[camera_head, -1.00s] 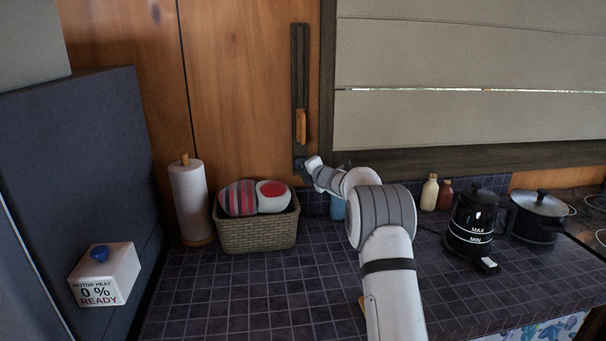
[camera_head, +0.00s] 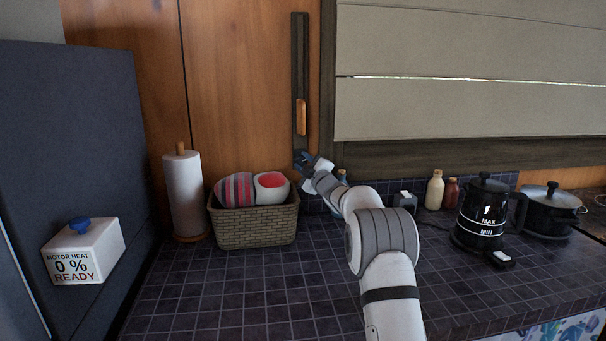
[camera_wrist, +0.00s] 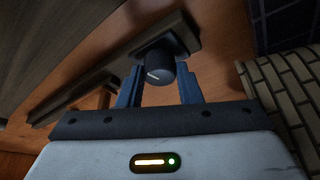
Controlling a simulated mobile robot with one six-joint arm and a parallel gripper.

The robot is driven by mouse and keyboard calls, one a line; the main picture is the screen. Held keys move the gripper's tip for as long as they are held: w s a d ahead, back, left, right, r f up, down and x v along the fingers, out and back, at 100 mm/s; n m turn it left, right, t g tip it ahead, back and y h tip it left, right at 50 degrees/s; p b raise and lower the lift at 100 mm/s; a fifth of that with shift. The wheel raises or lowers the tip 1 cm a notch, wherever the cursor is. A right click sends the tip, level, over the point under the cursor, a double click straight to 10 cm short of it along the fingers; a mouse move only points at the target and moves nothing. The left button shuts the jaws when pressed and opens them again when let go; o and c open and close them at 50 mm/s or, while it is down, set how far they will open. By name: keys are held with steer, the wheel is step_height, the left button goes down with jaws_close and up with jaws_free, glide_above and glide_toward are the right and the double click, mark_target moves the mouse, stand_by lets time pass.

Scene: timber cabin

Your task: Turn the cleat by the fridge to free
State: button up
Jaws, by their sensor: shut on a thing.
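A dark upright rail (camera_head: 300,70) is on the wood wall to the right of the dark fridge-like slab (camera_head: 70,150). A wooden grip (camera_head: 301,117) is on its lower half. In the wrist view, a round dark knob (camera_wrist: 158,68) with a short white mark stands out from the end of the rail (camera_wrist: 130,55); I take it as the cleat. The mark lies slightly tilted from level. My gripper (camera_head: 303,158) is at the rail's foot. In the wrist view its blue fingers (camera_wrist: 160,86) are shut on the knob, one on each side.
A wicker basket (camera_head: 254,226) with cushion-like items and a paper towel roll (camera_head: 186,195) stand left of my arm. Bottles (camera_head: 434,190), a black kettle (camera_head: 482,212) and a pot (camera_head: 549,212) stand right. A white "MOTOR HEAT 0 % READY" box (camera_head: 85,250) is at left.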

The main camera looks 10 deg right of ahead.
steer(key=shift+f+m+t+h+b, duration=0.2)
steer(key=shift+m+t+h+b, duration=0.1)
steer(key=shift+m+b, duration=0.4)
steer(key=shift+f+m+t+h+b, duration=0.15)
steer(key=shift+m+t+h+b, duration=0.15)
steer(key=shift+m+b, duration=0.4)
steer(key=shift+r+m, duration=0.1)
steer(key=shift+m, duration=0.3)
steer(key=o, duration=1)
steer(key=shift+r, duration=0.1)
steer(key=shift+c, duration=0.2)
steer(key=b+v, duration=0.1)
steer(key=v, duration=0.6)
steer(key=shift+s, duration=0.35)
steer(key=shift+d, duration=0.1)
